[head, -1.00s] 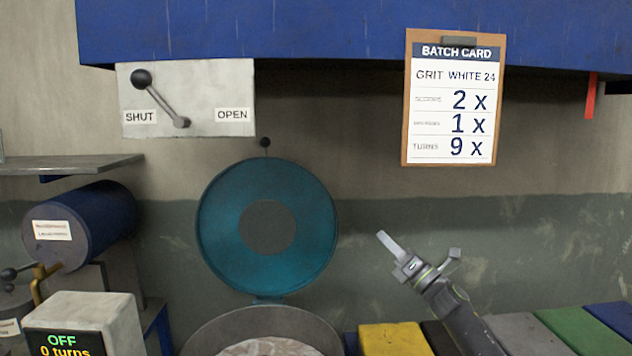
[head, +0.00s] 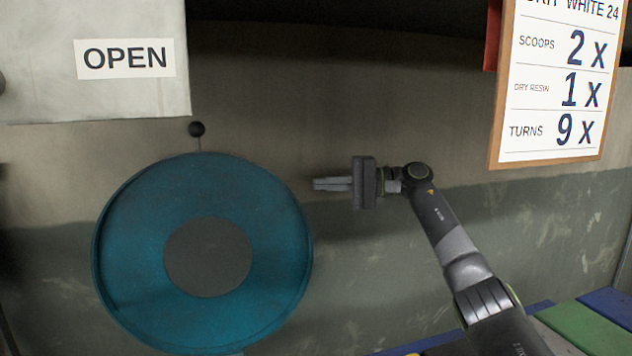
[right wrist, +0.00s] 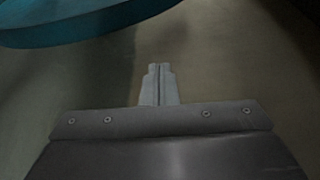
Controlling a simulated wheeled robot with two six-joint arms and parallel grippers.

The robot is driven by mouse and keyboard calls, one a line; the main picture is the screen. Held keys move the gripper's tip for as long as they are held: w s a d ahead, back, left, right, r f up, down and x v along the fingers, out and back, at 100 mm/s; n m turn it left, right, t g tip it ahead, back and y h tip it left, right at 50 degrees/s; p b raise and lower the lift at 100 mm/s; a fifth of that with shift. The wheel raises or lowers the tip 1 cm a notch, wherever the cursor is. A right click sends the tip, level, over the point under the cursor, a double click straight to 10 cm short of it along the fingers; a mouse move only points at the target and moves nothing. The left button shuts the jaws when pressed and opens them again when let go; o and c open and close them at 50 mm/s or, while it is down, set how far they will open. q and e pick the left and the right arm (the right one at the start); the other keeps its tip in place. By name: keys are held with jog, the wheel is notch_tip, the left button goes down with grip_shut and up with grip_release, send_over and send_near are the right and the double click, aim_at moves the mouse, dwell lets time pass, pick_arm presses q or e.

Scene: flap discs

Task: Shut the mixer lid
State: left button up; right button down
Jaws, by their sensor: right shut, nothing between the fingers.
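The mixer lid (head: 130,255) is a round teal disc with a grey centre, standing open and upright in the head view. A small black knob (head: 197,129) sits on a thin stem at its top edge. My right gripper (head: 318,184) is shut and empty. It points left, to the right of the lid's upper right edge and apart from it. In the right wrist view the shut fingers (right wrist: 158,72) show in the middle, and part of the lid's rim (right wrist: 80,32) shows at the upper left. The mixer bowl is out of the head view. My left gripper is not in view.
A grey panel labelled OPEN (head: 125,58) hangs at the upper left. A batch card (head: 548,85) on a clipboard hangs at the upper right. Green and blue lids or boxes (head: 592,322) lie at the lower right.

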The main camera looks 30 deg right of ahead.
jog(key=a+p, duration=0.5)
jog(key=a, duration=0.2)
jog(key=shift+w+a, duration=0.3)
jog(key=shift+a, duration=0.1)
